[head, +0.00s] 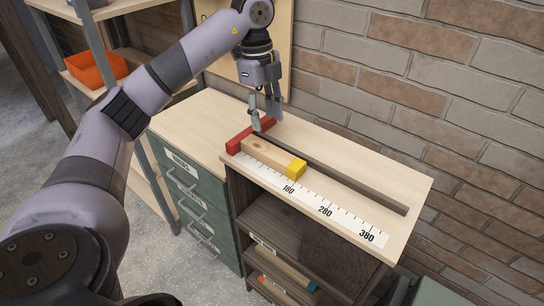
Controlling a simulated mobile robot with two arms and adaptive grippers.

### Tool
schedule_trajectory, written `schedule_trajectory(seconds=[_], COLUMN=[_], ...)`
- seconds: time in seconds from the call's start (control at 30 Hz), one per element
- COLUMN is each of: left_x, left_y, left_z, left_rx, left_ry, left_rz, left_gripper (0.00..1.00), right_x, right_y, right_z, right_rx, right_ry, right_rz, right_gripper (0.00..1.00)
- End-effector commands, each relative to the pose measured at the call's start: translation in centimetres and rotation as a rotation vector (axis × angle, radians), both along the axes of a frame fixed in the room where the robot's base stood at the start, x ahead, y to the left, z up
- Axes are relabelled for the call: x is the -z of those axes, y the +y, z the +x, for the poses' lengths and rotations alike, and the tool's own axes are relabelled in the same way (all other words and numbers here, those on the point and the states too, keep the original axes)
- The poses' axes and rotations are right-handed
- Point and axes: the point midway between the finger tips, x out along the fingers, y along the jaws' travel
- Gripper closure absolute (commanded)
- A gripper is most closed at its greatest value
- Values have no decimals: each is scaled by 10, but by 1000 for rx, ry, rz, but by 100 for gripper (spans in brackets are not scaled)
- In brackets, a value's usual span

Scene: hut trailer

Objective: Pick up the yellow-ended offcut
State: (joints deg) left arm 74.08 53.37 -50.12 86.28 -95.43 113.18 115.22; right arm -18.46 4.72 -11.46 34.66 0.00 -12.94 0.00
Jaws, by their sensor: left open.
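The yellow-ended offcut (268,153) is a pale wooden block with a yellow right end. It lies on the bench top (371,182) along a printed scale (320,207), its left end close to a red stop block (236,143). The yellow end is near the 180 mark. My left gripper (264,122) points down above the back end of the red block, behind and left of the offcut. My right gripper is out of view.
A long dark strip (345,178) lies on the bench behind the offcut. A brick wall (440,110) rises behind the bench. Green labelled drawers (190,195) stand below left, and a shelf with an orange bin (95,69) stands further left. The bench's right end is clear.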

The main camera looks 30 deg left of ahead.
Motion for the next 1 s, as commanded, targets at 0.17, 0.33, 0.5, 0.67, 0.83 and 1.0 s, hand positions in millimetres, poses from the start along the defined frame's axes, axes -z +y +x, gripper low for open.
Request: schedule_trajectory(seconds=[0.17,0.33,0.5,0.67,0.83,1.0], left_x=[34,53,63,85,105,108], left_y=[-4,-7,-10,-17,-18,-19], left_z=[-2,-1,-2,-4,-3,-3], left_rx=[0,1,2,2,2,2], left_ry=[4,1,2,3,1,-2], left_rz=[0,-1,-1,-2,-1,-2], left_gripper=[57,57,57,57,57,57], right_x=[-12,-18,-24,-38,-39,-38], right_y=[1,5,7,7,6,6], right_z=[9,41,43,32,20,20], right_rx=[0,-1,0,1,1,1], right_ry=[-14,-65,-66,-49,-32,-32], right_rz=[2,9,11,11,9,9], right_gripper=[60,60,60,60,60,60])
